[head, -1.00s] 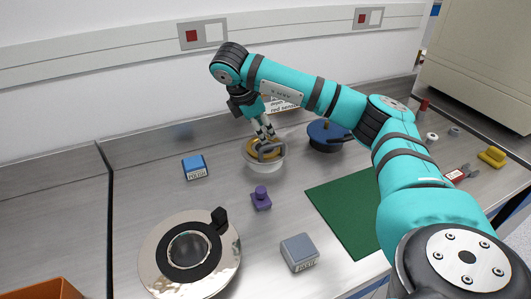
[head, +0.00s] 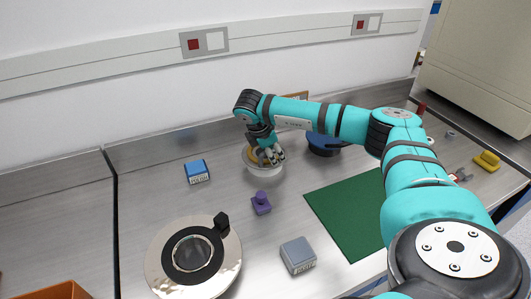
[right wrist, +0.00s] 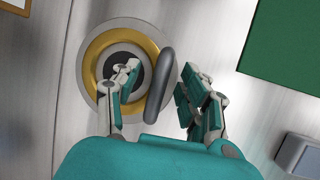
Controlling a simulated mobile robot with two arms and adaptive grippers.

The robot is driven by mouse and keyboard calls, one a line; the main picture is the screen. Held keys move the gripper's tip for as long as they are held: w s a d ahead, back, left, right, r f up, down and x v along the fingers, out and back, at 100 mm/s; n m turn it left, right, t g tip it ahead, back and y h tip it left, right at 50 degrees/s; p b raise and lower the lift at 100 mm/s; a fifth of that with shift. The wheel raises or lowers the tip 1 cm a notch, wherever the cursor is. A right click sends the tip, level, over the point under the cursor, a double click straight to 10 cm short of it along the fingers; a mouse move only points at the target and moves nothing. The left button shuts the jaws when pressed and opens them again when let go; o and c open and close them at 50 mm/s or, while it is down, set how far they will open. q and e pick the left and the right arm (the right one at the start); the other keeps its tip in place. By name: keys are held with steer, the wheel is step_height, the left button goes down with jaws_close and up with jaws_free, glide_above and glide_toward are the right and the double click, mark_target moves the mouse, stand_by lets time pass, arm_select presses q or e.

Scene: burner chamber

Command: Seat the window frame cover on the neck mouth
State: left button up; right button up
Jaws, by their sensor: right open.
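A round piece with a gold ring, dark centre and grey bar handle, seemingly the window frame cover (head: 251,156), sits in a pale round holder (head: 265,173). It also shows in the right wrist view (right wrist: 98,53), its handle (right wrist: 165,62) standing along the ring's right side. My right gripper (head: 270,156) is over it, and its open fingers (right wrist: 160,88) are on either side of the handle; contact cannot be told. A polished disc with a black ring around a round opening, perhaps the neck mouth (head: 159,261), lies at front left. My left gripper is not in view.
A purple knobbed piece (head: 261,204), a blue block (head: 197,172) and a grey block (head: 298,255) stand around the holder. A dark blue lidded round piece (head: 322,144) is behind my right arm. A green mat (head: 345,218) lies bare at right.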

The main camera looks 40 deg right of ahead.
jaws_close()
steer(key=shift+r, duration=0.2)
stand_by(0.5)
steer(key=shift+w+r+b, duration=0.1)
steer(key=shift+r+b, duration=0.1)
steer(key=shift+b, duration=0.1)
steer(key=r, duration=0.1)
steer(key=r+b, duration=0.1)
steer(key=shift+s+a+r+b, duration=0.2)
steer(key=shift+r+b, duration=0.1)
steer(key=shift+r, duration=0.05)
steer(key=s+a+r+b, duration=0.1)
steer(key=s+a, duration=0.2)
steer(key=s, duration=0.4)
steer(key=s+a+b, duration=0.1)
steer(key=s+a, duration=0.3)
steer(key=s, duration=0.2)
steer(key=shift+s+a+r+b, duration=0.25)
steer(key=shift+s+r+b, duration=0.05)
steer(key=shift+s+r, duration=0.05)
